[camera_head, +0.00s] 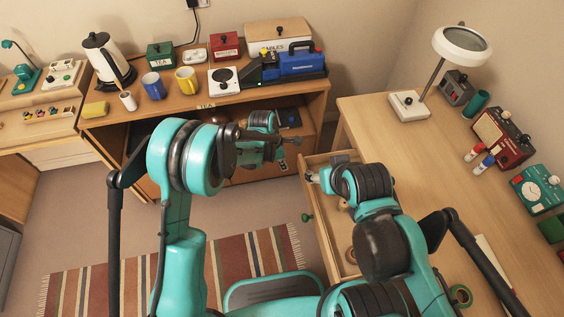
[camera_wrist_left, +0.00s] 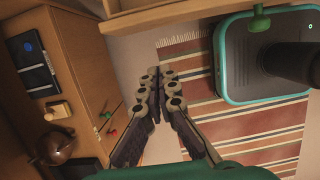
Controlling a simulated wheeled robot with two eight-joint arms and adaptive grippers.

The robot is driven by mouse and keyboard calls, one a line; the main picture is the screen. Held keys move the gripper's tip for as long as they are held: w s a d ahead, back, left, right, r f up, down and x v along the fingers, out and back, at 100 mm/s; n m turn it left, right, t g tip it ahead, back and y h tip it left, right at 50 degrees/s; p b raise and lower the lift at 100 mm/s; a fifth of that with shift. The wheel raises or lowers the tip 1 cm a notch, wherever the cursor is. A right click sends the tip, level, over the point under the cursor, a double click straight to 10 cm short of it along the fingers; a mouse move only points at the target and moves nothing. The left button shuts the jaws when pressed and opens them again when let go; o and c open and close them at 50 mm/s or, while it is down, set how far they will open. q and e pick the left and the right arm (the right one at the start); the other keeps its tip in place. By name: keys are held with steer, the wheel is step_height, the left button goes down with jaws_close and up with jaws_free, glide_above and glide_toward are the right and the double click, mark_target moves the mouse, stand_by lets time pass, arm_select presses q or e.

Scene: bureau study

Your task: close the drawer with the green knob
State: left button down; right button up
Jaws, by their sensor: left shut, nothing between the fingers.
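The drawer (camera_head: 325,238) with the green knob (camera_head: 307,217) stands pulled out from the left side of the wooden desk (camera_head: 430,180). In the left wrist view, the drawer's wooden front (camera_wrist_left: 165,16) crosses the top and the green knob (camera_wrist_left: 260,19) is at upper right. My left gripper (camera_head: 282,163) is beyond the drawer's far end, left of it, partly hidden by its own arm. In the left wrist view its fingers (camera_wrist_left: 154,78) are together and empty, apart from the knob. My right gripper (camera_head: 313,176) appears over the drawer's far part; its fingers are unclear.
An open cabinet (camera_head: 110,125) stands at the back, with a kettle (camera_head: 103,55), mugs and boxes on top. A lamp (camera_head: 408,105) and several devices occupy the desk. A striped rug (camera_head: 75,285) lies on the floor. Small round items lie inside the drawer, partly hidden by my right arm.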

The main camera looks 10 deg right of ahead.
arm_select(q)
steer(key=d+f+b, duration=0.2)
steer(key=d+f, duration=0.3)
steer(key=shift+d+b, duration=0.15)
steer(key=shift+b, duration=0.15)
arm_select(e)
steer(key=shift+f, duration=1.55)
arm_select(q)
steer(key=shift+w, duration=0.1)
